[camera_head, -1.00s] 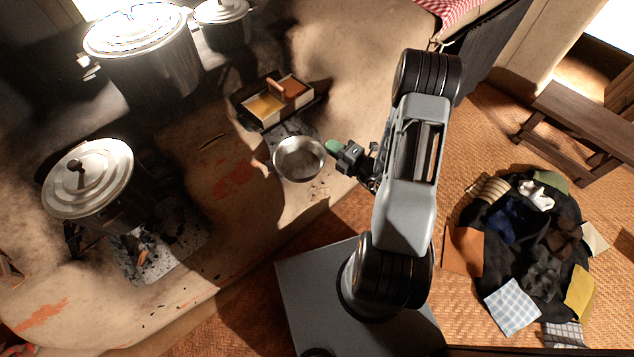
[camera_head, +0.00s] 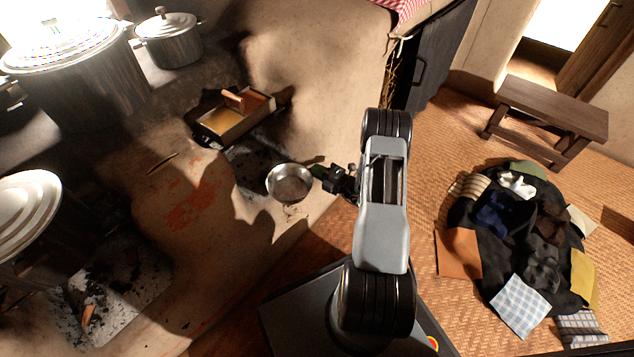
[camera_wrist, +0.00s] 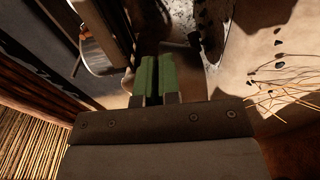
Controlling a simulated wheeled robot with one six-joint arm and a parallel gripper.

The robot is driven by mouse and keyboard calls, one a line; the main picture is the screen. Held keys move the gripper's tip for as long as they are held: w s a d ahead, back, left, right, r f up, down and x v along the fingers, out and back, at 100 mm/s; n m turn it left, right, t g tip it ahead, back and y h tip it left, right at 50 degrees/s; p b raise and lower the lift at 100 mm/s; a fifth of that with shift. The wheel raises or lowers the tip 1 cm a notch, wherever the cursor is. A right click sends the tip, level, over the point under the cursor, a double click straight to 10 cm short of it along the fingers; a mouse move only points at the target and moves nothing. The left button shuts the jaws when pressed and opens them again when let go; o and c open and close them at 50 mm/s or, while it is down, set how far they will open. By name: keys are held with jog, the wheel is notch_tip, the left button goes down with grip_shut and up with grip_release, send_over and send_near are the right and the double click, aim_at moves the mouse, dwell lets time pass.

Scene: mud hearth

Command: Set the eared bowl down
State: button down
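The eared bowl (camera_head: 289,183) is a round, shallow, shiny metal bowl, seen from above in the head view near the front edge of the mud hearth. It looks upright and empty. My gripper (camera_head: 319,172) is at its right rim, shut on it; the ear is hidden by the fingers. In the wrist view the two green fingertips (camera_wrist: 156,80) stand close together with a narrow dark gap; the bowl is hard to make out there. I cannot tell whether the bowl's underside touches the hearth.
A sooty firepit (camera_head: 255,165) lies just left of the bowl. A two-part spice tray (camera_head: 232,128) sits behind it. A large pot (camera_head: 85,90) and a lidded pot (camera_head: 170,45) stand at the back left. A cloth pile (camera_head: 525,240) and a bench (camera_head: 552,108) are on the right.

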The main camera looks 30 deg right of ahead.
jog(key=shift+w+d+f+b, duration=0.2)
jog(key=shift+w+f+b, duration=0.1)
jog(key=shift+w+f, duration=0.25)
jog(key=shift+w+d+f+b, duration=0.2)
jog(key=shift+w+f+b, duration=0.1)
jog(key=shift+f, duration=0.35)
jog(key=shift+w+d+f+b, duration=0.1)
jog(key=shift+f+b, duration=0.65)
jog(key=shift+f, duration=0.8)
jog(key=shift+f, duration=0.15)
jog(key=c, duration=1.3)
grip_release()
jog(key=shift+c, duration=0.2)
